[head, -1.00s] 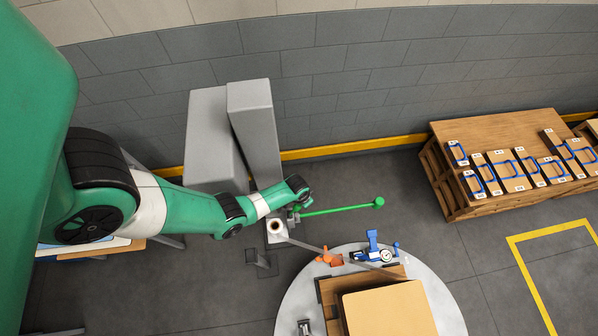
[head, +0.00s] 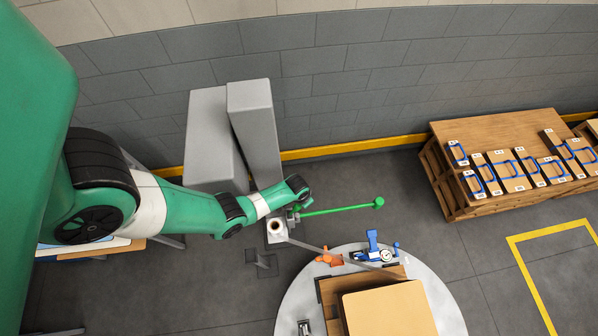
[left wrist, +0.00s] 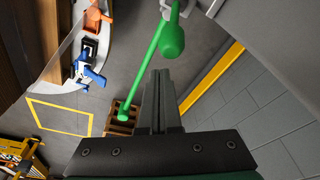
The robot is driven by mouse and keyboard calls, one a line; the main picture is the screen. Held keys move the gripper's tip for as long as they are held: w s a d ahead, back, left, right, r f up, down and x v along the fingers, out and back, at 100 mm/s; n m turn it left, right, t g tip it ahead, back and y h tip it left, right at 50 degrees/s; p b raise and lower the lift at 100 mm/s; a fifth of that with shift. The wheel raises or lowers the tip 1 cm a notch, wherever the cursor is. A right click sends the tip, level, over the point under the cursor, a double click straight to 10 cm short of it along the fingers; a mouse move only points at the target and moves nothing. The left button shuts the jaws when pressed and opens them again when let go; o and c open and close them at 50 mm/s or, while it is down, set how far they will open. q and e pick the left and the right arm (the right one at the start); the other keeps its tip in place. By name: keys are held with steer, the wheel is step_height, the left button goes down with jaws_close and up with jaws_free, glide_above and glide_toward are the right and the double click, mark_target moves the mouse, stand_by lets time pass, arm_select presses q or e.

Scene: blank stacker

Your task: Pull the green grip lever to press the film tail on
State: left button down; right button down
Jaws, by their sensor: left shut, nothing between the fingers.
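The green grip lever (head: 340,209) is a thin rod with a round knob at its right end, reaching right from the grey machine post. In the left wrist view the lever (left wrist: 141,81) runs beside my left gripper (left wrist: 159,76), with one thick rounded end just beyond the fingertips. The fingers are shut and empty, close to the rod; I cannot tell whether they touch it. In the head view my left gripper (head: 296,213) is small beside the post. A thin grey film strip (head: 315,248) runs from the white roll (head: 275,227) toward the boxed load. My right gripper is not seen.
A round grey turntable (head: 296,300) carries a large carton (head: 390,312), a blue clamp (head: 373,243) and an orange part (head: 329,258). Tall grey machine housings (head: 213,140) stand behind my arm. A wooden pallet (head: 450,190) with blue-handled boxes is at right. Floor between is clear.

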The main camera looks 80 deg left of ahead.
mark_target(293, 211)
arm_select(q)
steer(key=b+x, duration=0.3)
steer(key=s+b+x, duration=0.1)
steer(key=shift+w+d+f, duration=0.1)
steer(key=shift+d+f, duration=0.05)
steer(key=shift+f, duration=0.2)
stand_by(0.4)
steer(key=shift+s+f+p, duration=0.1)
steer(key=shift+s+p, duration=0.8)
steer(key=shift+s, duration=1.7)
steer(key=shift+s+f, duration=0.1)
steer(key=shift+s, duration=0.35)
steer(key=shift+d, duration=0.1)
